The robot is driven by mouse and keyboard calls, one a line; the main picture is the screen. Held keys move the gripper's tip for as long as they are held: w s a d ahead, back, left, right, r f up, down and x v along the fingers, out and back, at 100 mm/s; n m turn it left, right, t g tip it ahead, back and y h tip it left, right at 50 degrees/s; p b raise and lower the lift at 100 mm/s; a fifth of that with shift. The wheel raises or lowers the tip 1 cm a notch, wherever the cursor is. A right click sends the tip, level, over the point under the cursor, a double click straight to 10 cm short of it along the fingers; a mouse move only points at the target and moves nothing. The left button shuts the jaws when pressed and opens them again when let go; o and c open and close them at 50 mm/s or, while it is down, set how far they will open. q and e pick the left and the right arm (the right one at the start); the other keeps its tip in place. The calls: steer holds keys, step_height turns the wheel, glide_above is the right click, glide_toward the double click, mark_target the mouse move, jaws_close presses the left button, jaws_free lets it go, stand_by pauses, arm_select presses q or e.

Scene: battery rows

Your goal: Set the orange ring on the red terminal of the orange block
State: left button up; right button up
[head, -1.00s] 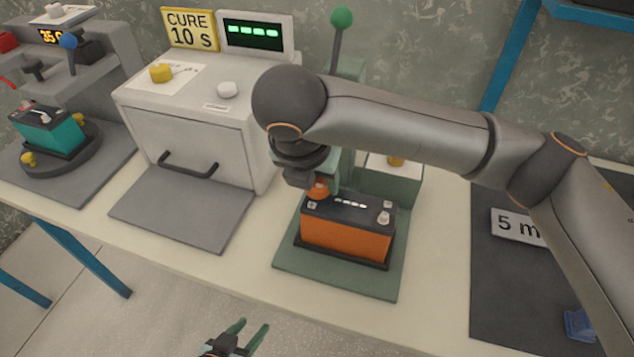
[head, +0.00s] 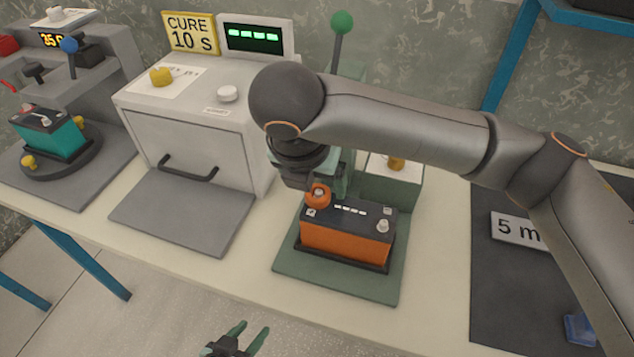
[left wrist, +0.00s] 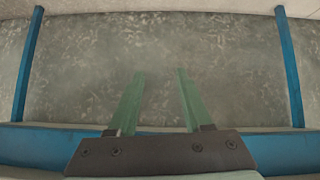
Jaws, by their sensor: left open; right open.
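The orange block (head: 345,240) has a dark top and sits on the green base plate (head: 340,281). The orange ring (head: 318,196) is at the back left corner of its top, with a grey post top showing in its hole. It looks set around that post; no red shows there, and how far down it sits cannot be told. My right gripper (head: 324,180) is open just above and behind the ring, partly hidden by my arm. My left gripper (head: 253,328) is open and empty in front of the bench; its fingers also show in the left wrist view (left wrist: 158,75).
A press with a green-knobbed lever (head: 341,22) stands behind the block. A white cure oven (head: 200,130) is to the left, and a teal block (head: 58,138) sits on a round stand further left. A dark mat (head: 500,270) lies to the right.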

arm_select(q)
steer(key=shift+s+a+r+p, duration=0.2)
steer(key=shift+a+r+p, duration=0.05)
steer(key=shift+a+p, duration=0.25)
steer(key=shift+s+a+r+p, duration=0.25)
steer(key=shift+a+p, duration=0.1)
steer(key=shift+p, duration=0.25)
arm_select(e)
steer(key=v, duration=1)
arm_select(q)
steer(key=shift+d, duration=0.1)
arm_select(e)
steer(key=shift+r, duration=0.1)
arm_select(q)
steer(key=shift+w+d+r, duration=0.1)
steer(key=shift+r, duration=0.1)
